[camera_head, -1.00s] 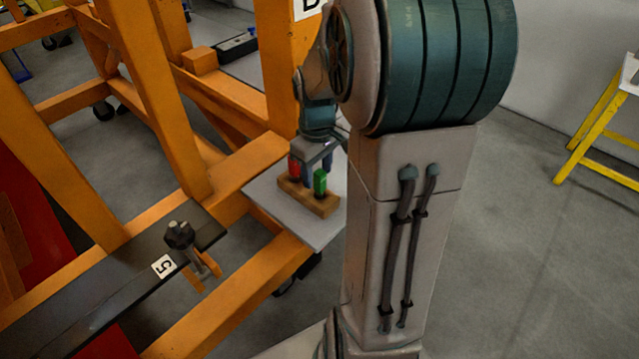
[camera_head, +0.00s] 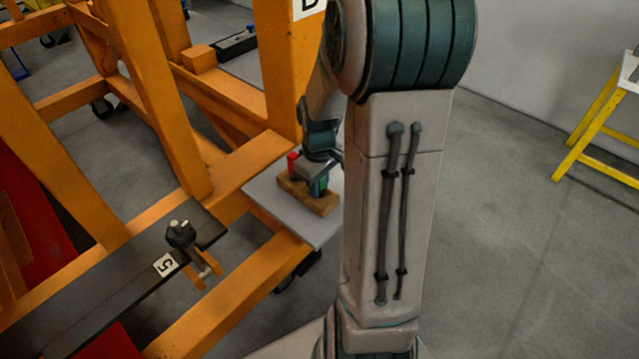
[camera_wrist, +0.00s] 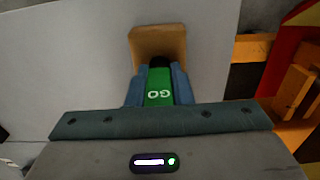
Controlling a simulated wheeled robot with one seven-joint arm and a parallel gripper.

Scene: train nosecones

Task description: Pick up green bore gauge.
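The green bore gauge (camera_wrist: 159,92), marked GO, stands in a wooden block (camera_wrist: 150,43). Its dark lower part shows just past the green handle in the wrist view. My gripper (camera_wrist: 159,88) is down around the green handle, one blue finger on each side. No clear gap shows between fingers and handle, but I cannot tell whether they press on it. In the head view the green gauge (camera_head: 323,184) is partly hidden by my gripper (camera_head: 318,184). The block (camera_head: 308,195) rests on a light grey plate (camera_head: 318,230).
A red gauge (camera_head: 292,163) stands in the same block, close to my gripper. Orange frame beams (camera_head: 235,175) rise beside the plate. A dark rail (camera_head: 110,285) labelled 5 lies at the front left. A yellow stand (camera_head: 590,130) is far right, with open floor before it.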

